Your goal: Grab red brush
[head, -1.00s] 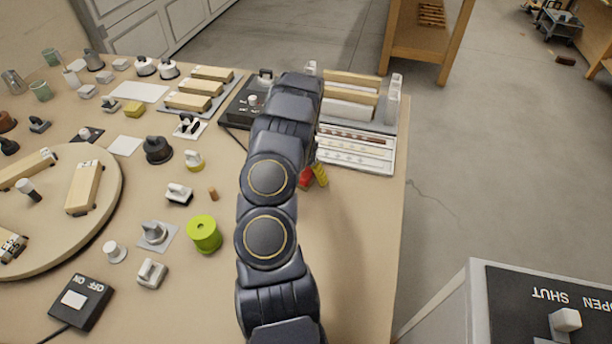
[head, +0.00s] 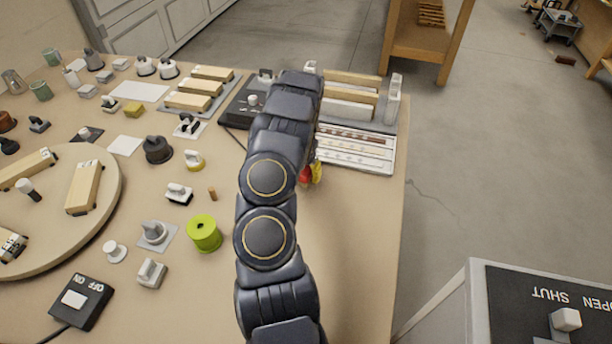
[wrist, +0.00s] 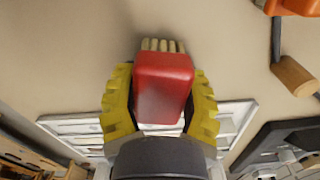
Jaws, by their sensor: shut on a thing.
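The red brush (wrist: 163,75) has a red body with a row of pale bristles at its far end in the wrist view. My gripper (wrist: 161,92) has yellow ribbed fingers, one on each side of the brush, shut on its body. In the head view, a bit of the red brush (head: 305,174) and a yellow finger of my gripper (head: 317,172) show just right of my arm. My arm hides the rest there. I cannot tell whether the brush touches the bench.
A white slotted tray (head: 372,160) lies just behind the gripper. A small brown cylinder (head: 212,194) and a lime-green spool (head: 204,234) stand left of my arm. The bench (head: 360,250) is clear to the front right, up to its right edge.

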